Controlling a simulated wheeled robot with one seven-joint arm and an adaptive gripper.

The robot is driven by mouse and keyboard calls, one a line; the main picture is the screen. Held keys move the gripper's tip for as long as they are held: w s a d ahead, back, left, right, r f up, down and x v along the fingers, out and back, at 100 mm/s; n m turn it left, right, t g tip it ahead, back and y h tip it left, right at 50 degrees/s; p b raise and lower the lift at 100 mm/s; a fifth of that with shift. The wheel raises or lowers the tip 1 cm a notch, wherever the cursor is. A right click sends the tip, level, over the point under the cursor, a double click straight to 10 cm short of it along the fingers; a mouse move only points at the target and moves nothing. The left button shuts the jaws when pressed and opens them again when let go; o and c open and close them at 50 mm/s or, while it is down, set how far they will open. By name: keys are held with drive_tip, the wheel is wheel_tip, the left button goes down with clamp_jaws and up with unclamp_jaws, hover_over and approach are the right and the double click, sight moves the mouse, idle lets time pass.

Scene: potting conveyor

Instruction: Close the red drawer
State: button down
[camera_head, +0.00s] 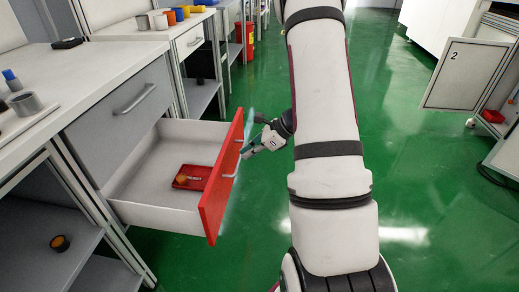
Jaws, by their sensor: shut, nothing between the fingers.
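The red drawer (222,182) is pulled out from the bench at the left. Its red front faces right and its white inside shows. A dark red flat item (193,178) with a small round orange thing on it lies in the drawer. My gripper (243,154) is shut, with nothing between its fingers. It is at the outer side of the red front, by the drawer's handle (238,158). I cannot tell whether the fingers touch the handle or the front. My arm hides part of the floor to the right.
A grey drawer (122,103) above is shut. The white worktop (75,72) holds a grey ring and small items. Colored cups stand on the farther bench. An open cabinet door marked 2 (465,75) is at the right. The green floor (420,180) is clear around my arm.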

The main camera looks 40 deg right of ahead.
sight(226, 156)
drive_tip(key=shift+w+a+r+b, duration=0.1)
drive_tip(key=shift+w+a+b, duration=0.15)
drive_tip(key=shift+w+a, duration=0.45)
drive_tip(key=shift+w+a+r+b, duration=0.1)
drive_tip(key=shift+w+a+b, duration=0.1)
drive_tip(key=shift+w+a, duration=0.45)
drive_tip(key=shift+w+d, duration=0.15)
drive_tip(key=shift+w+a, duration=0.25)
drive_tip(key=shift+w, duration=0.1)
drive_tip(key=w+a+p, duration=0.3)
drive_tip(key=w+a, duration=1.2)
drive_tip(key=w, duration=0.5)
drive_tip(key=shift+a, duration=0.3)
drive_tip(key=shift+s+f, duration=0.1)
drive_tip(key=shift+f, duration=0.05)
